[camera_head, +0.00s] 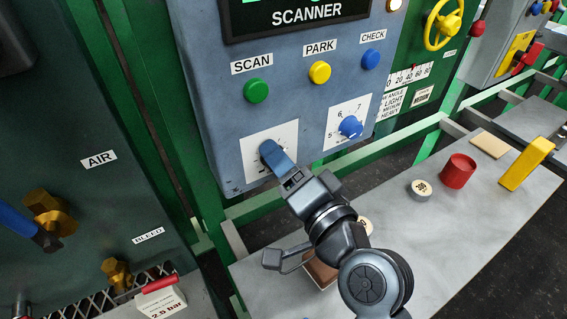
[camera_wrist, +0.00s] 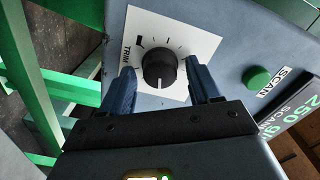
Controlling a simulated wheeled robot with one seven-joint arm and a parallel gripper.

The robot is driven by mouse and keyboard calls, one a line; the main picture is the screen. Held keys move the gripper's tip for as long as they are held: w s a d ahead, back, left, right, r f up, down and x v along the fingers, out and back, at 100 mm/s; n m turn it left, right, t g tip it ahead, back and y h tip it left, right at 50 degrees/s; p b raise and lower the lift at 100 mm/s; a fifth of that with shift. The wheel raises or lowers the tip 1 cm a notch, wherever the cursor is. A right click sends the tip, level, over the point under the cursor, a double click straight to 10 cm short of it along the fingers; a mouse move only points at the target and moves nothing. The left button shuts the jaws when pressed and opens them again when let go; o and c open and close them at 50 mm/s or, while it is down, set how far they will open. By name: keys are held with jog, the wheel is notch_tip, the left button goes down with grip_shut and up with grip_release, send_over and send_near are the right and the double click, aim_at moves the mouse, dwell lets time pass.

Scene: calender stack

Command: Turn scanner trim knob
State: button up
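The trim knob (camera_wrist: 159,70) is black and round with a white pointer line, on a white plate (camera_wrist: 187,41) marked TRIM in the wrist view. My gripper (camera_wrist: 161,84) is open, with one blue finger on each side of the knob. A small gap seems to show between each finger and the knob; contact is not clear. In the head view my gripper (camera_head: 272,150) is at the lower-left white plate (camera_head: 285,133) of the blue-grey scanner panel (camera_head: 215,82) and hides most of the knob.
A green SCAN button (camera_head: 256,91), a yellow PARK button (camera_head: 320,72) and a blue CHECK button (camera_head: 371,59) sit above. A blue numbered knob (camera_head: 350,127) is to the right. A grey bench (camera_head: 458,240) below holds a red cylinder (camera_head: 458,171) and a yellow block (camera_head: 526,164).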

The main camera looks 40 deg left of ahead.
jog(key=shift+b+v, duration=0.9)
jog(key=shift+v, duration=3)
